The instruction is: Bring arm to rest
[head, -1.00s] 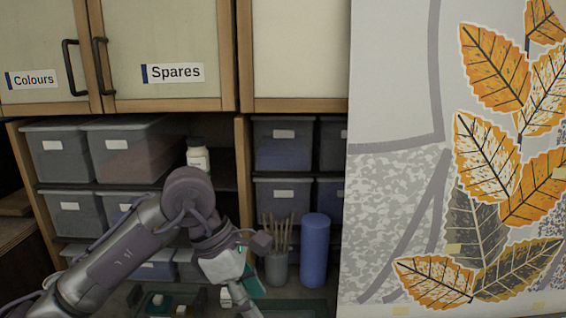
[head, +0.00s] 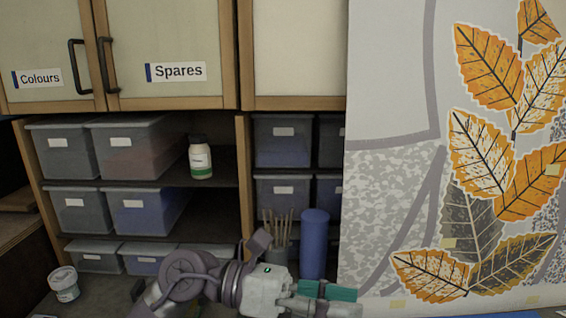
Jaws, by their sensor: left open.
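My left arm comes in from the bottom left and lies low over the worktop in the head view. My left gripper (head: 330,300) is at the bottom centre, below the blue cylinder, and points right. It is open, and I see nothing held in it. Its fingertips are close to the lower edge of the view. My right gripper is not in view.
A white bottle with a green band (head: 200,160) stands on the upper shelf. A brush pot (head: 278,252) and a blue cylinder (head: 314,245) stand behind my gripper. A leaf-patterned panel (head: 390,200) fills the right.

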